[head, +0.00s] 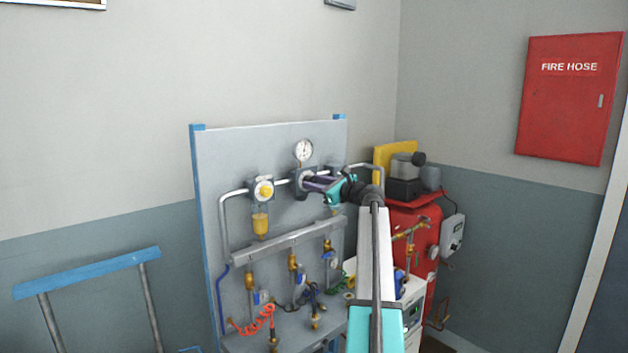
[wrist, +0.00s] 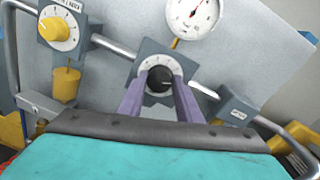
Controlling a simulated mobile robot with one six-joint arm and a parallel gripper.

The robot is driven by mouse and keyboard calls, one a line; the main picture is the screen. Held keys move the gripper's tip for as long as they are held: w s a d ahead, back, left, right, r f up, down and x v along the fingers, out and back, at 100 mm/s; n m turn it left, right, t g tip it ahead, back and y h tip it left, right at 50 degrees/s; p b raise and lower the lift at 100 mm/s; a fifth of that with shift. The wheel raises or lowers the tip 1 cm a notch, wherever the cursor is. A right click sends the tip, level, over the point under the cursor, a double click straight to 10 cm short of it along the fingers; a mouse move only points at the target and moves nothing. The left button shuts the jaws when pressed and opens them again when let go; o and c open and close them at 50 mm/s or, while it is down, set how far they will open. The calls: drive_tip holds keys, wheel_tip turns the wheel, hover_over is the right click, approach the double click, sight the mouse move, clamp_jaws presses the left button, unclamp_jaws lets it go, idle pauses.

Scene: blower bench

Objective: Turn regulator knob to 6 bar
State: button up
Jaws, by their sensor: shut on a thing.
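The regulator is a grey block on the panel's pipe, with a pale round dial and a dark knob (wrist: 159,79) at its middle in the wrist view. My gripper (wrist: 160,84) has its two purple fingers on either side of this knob, shut on it. In the head view my gripper (head: 309,184) reaches the regulator (head: 298,188) from the right and hides most of its front. A round white pressure gauge (wrist: 196,16) sits just above the regulator; it also shows in the head view (head: 303,151). Its figures and the knob's setting are too small to read.
Left on the pipe is another grey unit with a yellow knob (wrist: 53,29) and an amber bowl (head: 260,224) below it. A smaller grey block (wrist: 238,113) is to the right. A manifold bar (head: 290,241) with valves and hoses runs below. A red tank (head: 414,220) stands right.

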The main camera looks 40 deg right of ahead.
drive_tip(key=shift+f, duration=0.1)
idle(0.3)
drive_tip(key=o, duration=1)
drive_tip(key=shift+o, duration=0.2)
drive_tip(key=shift+s, duration=0.1)
drive_tip(key=s+b, duration=0.4)
drive_tip(key=s, duration=0.9)
drive_tip(key=shift+s+a+r, duration=0.15)
drive_tip(key=shift+s+r, duration=0.1)
drive_tip(key=shift+s, duration=0.1)
